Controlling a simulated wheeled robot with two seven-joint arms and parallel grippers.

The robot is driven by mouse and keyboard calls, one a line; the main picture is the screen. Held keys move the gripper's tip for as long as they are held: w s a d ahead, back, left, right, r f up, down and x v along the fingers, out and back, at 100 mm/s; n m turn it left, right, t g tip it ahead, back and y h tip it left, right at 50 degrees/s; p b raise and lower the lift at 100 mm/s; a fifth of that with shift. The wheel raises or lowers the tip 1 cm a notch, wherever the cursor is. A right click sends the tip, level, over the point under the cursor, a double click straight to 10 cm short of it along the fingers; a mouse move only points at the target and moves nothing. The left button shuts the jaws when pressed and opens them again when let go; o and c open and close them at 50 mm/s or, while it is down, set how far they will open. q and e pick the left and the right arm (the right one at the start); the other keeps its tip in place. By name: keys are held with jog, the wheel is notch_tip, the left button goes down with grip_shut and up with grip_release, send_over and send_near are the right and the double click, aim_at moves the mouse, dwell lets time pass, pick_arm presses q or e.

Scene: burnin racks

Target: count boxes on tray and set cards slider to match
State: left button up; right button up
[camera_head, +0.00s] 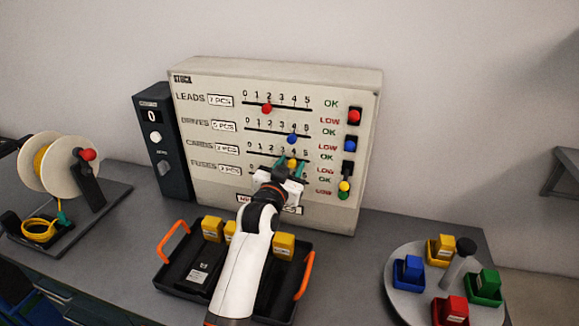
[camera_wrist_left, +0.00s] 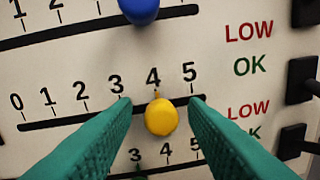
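The cards slider's yellow knob (camera_head: 291,163) stands at about 4 on its 0-to-5 scale on the grey panel (camera_head: 225,174). The yellow knob (camera_wrist_left: 161,117) also shows in the left wrist view, just below the 4. My left gripper (camera_head: 291,168) is at the panel with its green fingers (camera_wrist_left: 160,135) apart, one on each side of the knob, with gaps visible. The black tray (camera_head: 177,262) with orange handles holds several boxes with yellow tops, such as the box (camera_head: 284,245) at its right. My left arm hides part of the tray. My right gripper is not in view.
Above, the red knob (camera_head: 266,108) is near 2 and the blue knob (camera_head: 292,139) near 4. Colored switches line the panel's right side. A round stand (camera_head: 402,300) with colored bins is at right; a cable spool (camera_head: 45,165) is at left.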

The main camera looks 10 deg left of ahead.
pick_arm(q)
jog(key=shift+s, duration=0.1)
jog(key=s+a+b, duration=0.1)
jog(key=s+b, duration=0.1)
jog(key=s, duration=0.9)
jog(key=shift+s, duration=0.35)
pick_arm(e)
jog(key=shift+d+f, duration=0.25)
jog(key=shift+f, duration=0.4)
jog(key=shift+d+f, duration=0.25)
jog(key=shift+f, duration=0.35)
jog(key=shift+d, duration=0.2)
pick_arm(q)
jog(key=shift+f, duration=0.15)
